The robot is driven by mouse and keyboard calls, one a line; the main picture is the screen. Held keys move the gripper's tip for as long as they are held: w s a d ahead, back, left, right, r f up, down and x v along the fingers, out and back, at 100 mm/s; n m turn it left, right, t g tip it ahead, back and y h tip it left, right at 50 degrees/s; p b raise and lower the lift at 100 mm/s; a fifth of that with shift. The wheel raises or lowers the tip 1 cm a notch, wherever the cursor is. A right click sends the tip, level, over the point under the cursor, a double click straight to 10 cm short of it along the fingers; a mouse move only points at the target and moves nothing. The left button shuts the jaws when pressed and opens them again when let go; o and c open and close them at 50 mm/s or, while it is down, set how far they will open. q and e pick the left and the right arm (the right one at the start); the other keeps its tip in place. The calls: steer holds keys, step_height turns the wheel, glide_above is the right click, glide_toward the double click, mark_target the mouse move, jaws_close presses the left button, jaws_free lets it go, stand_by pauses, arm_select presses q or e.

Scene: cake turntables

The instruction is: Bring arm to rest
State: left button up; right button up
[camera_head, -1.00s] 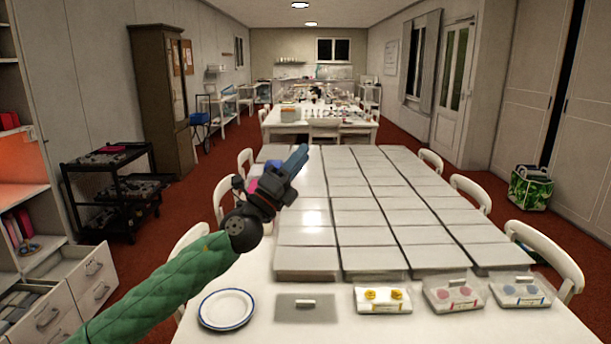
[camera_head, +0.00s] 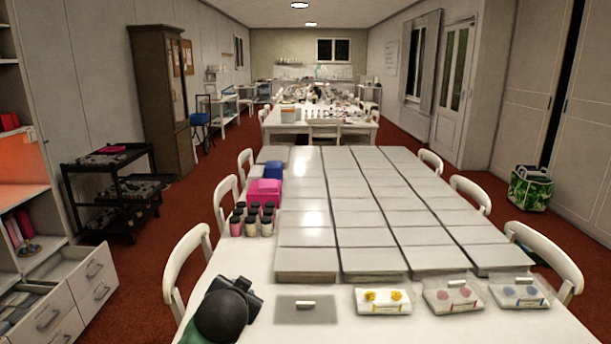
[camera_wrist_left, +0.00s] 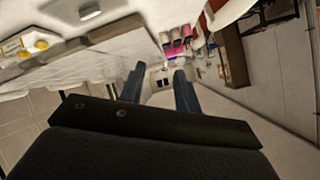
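My left arm is low at the front left of the white table in the head view, its dark rounded wrist (camera_head: 222,312) near the bottom edge. My left gripper's two blue-grey fingers (camera_wrist_left: 158,88) show in the left wrist view, apart with nothing between them. In the head view the fingers cannot be made out clearly. My right arm and gripper are in neither view.
The white table (camera_head: 380,325) holds rows of grey panels (camera_head: 350,205), several jars (camera_head: 252,222), a pink box (camera_head: 264,192) and small packets (camera_head: 383,300) at the front. White chairs (camera_head: 187,262) line its sides. An open drawer (camera_head: 85,275) is at left.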

arm_select(q)
steer(key=s+f+n+g+h, duration=0.1)
steer(key=s+f+g, duration=0.4)
steer(key=s+f, duration=1)
steer(key=s+d+f+n+g+h, duration=0.1)
steer(key=s+f+g, duration=0.4)
steer(key=s+f, duration=1.1)
steer(key=s+n, duration=0.1)
steer(key=s, duration=0.5)
steer(key=shift+s+f+p, duration=0.2)
steer(key=shift+s+p, duration=0.05)
steer(key=shift+p, duration=0.1)
